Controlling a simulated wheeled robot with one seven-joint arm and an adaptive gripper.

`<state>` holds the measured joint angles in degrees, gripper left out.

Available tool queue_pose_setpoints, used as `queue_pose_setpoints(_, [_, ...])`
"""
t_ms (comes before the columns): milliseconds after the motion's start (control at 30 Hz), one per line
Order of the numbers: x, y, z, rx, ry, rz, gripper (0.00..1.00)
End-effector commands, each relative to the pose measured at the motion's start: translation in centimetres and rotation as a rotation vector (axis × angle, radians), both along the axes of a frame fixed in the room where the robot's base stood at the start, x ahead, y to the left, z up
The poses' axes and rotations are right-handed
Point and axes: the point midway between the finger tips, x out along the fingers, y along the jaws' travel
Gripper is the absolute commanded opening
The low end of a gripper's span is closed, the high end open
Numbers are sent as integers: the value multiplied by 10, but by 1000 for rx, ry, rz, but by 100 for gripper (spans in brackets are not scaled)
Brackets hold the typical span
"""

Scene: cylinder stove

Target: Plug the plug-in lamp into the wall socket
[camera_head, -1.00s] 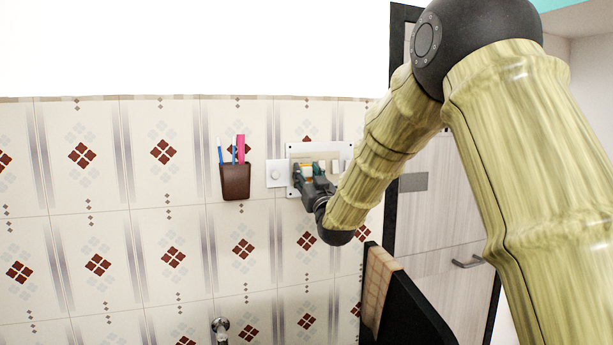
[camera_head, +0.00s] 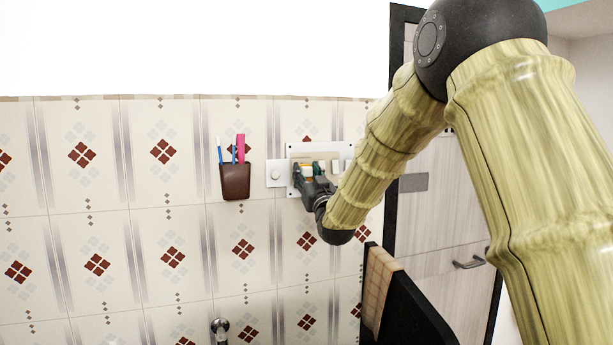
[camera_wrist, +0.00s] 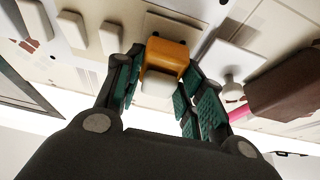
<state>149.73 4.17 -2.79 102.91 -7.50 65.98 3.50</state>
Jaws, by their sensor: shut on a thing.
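The plug-in lamp (camera_wrist: 165,58), an orange block with a white end, sits between the two fingers of my gripper (camera_wrist: 160,72) in the wrist view. My gripper is shut on it. In the camera_head view my gripper (camera_head: 305,172) is at the white wall panel (camera_head: 294,152), and only a small part of the lamp shows. In the wrist view a beige socket block (camera_wrist: 172,28) on the panel is just beyond the lamp's orange end. I cannot tell whether the lamp touches it or is plugged in.
Several pale blocks (camera_wrist: 73,30) stand beside the lamp on the panel. A white plate with a round knob (camera_head: 276,174) and a brown cup (camera_head: 235,183) with pens are on the tiled wall to the left. A black panel (camera_head: 405,305) stands below my arm.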

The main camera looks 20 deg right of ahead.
Motion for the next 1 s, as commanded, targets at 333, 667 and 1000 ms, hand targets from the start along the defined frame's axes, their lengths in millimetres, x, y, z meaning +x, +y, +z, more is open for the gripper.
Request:
queue_pose_setpoints(333, [5,0,0,0,0,0,18])
queue_pose_setpoints(667, [10,0,0,0,0,0,18])
queue_pose_setpoints(1000, [10,1,0,0,0,1,64])
